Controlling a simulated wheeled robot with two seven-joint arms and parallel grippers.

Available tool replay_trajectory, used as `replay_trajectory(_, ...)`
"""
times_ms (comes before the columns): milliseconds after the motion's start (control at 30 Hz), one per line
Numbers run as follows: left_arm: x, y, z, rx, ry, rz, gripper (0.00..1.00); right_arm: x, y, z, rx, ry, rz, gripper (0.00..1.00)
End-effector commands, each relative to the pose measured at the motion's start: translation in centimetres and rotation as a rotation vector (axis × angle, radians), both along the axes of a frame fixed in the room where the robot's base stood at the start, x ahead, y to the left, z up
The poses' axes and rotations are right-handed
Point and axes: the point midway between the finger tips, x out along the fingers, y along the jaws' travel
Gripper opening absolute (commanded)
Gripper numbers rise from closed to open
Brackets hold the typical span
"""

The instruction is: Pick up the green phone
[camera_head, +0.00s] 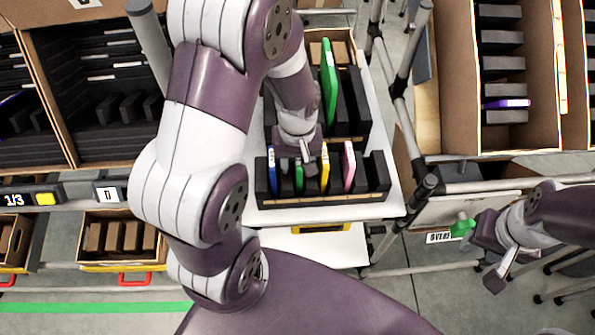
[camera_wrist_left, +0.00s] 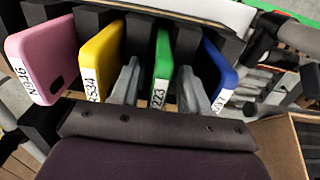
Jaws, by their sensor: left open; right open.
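The green phone (camera_head: 299,178) stands upright in a slot of the front black rack (camera_head: 262,183), between a blue phone (camera_head: 272,170) and a yellow phone (camera_head: 325,168). My left gripper (camera_head: 303,158) is over this rack and partly hides the phones. In the left wrist view, the green phone (camera_wrist_left: 162,70) with a white label stands between the two open fingers of the left gripper (camera_wrist_left: 156,85); I cannot tell if they touch it. My right gripper (camera_head: 482,254) is open, away from the rack at the right.
A pink phone (camera_head: 348,167) stands right of the yellow one. A larger green item (camera_head: 328,82) stands in the rack behind. A small green thing (camera_head: 462,226) shows beside my right gripper. Cartons (camera_head: 520,75) and metal rails (camera_head: 397,130) flank the racks.

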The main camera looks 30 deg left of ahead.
Motion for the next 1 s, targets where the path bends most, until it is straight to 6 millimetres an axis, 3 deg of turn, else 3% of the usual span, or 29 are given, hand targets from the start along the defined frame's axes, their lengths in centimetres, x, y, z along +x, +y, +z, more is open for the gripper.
replay_trajectory(100,0.0,0.0,0.0,0.000,0.000,0.000,0.42,0.0,0.0,0.0,0.000,0.000,0.000,0.43)
replay_trajectory(233,0.0,0.0,0.0,0.000,0.000,0.000,0.00,0.0,0.0,0.0,0.000,0.000,0.000,0.43)
replay_trajectory(667,0.1,0.0,0.9,0.000,-0.002,-0.001,0.00,0.0,0.0,0.0,0.000,0.000,0.000,0.43)
replay_trajectory(767,0.1,0.0,2.4,0.000,-0.004,-0.001,0.00,0.0,0.0,0.0,0.000,0.000,0.000,0.43)
replay_trajectory(1000,0.1,0.0,8.2,0.000,-0.008,-0.001,0.00,0.0,0.0,0.0,0.000,0.000,0.000,0.43)
